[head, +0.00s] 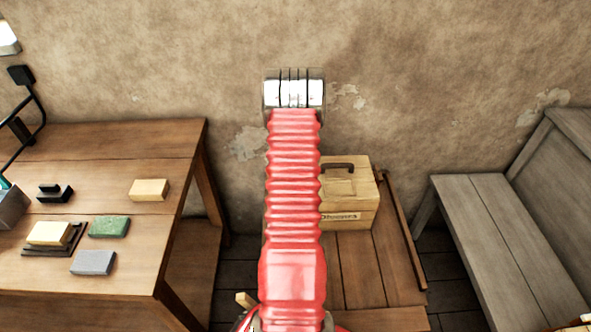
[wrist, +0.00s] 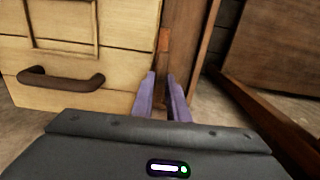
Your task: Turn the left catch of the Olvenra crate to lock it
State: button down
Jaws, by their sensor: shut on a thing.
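The Olvenra crate (head: 350,217) is a pale wooden box with a dark handle on top and a name label on its front. It stands on the low wooden table, partly behind my red arm. In the wrist view the crate (wrist: 115,65) fills the upper left, with its brown handle near. My gripper (wrist: 161,77) has purple fingers just right of the crate's edge, shut on a narrow brown piece (wrist: 161,88), which I take for the left catch. Most of it is hidden between the fingers, so I cannot tell its angle. My arm hides the gripper in the head view.
A workbench (head: 100,285) on the left holds several blocks, among them a green one (head: 109,227) and a grey one (head: 93,263). A grey wooden bench (head: 500,230) stands at the right. The low table (head: 365,275) is bare in front of the crate.

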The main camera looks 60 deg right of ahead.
jog(key=shift+n, duration=0.3)
jog(key=n, duration=0.8)
jog(key=shift+n, duration=0.3)
jog(key=n, duration=0.4)
jog(key=shift+w+n, duration=0.1)
jog(key=shift+n, duration=0.2)
jog(key=n, duration=0.4)
jog(key=c, duration=1.7)
grip_release()
jog(key=shift+r, duration=0.1)
notch_tip(320, 180, up, 14)
jog(key=shift+f, duration=0.25)
